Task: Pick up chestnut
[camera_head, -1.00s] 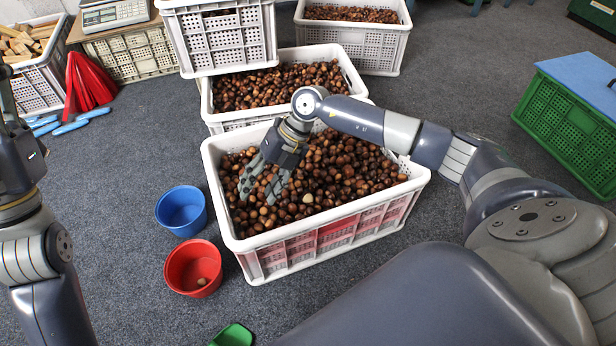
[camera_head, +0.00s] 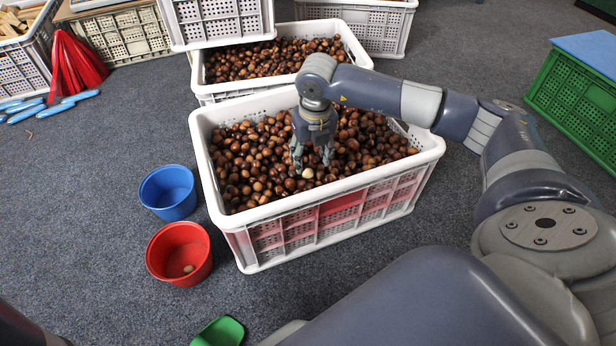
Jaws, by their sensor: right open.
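The near white crate (camera_head: 330,208) is filled with brown chestnuts (camera_head: 250,165). One pale chestnut (camera_head: 307,173) lies on top of the heap. My right gripper (camera_head: 311,164) points down into the crate, with its open fingers right over or around the pale chestnut; I cannot tell whether they touch it. No chestnut shows held between the fingers. My left gripper is out of the picture; only a dark bit of my left arm shows at the lower left corner.
A green scoop (camera_head: 219,332) lies in front. More crates (camera_head: 357,54) stand behind, and a green crate (camera_head: 575,110) stands at the right.

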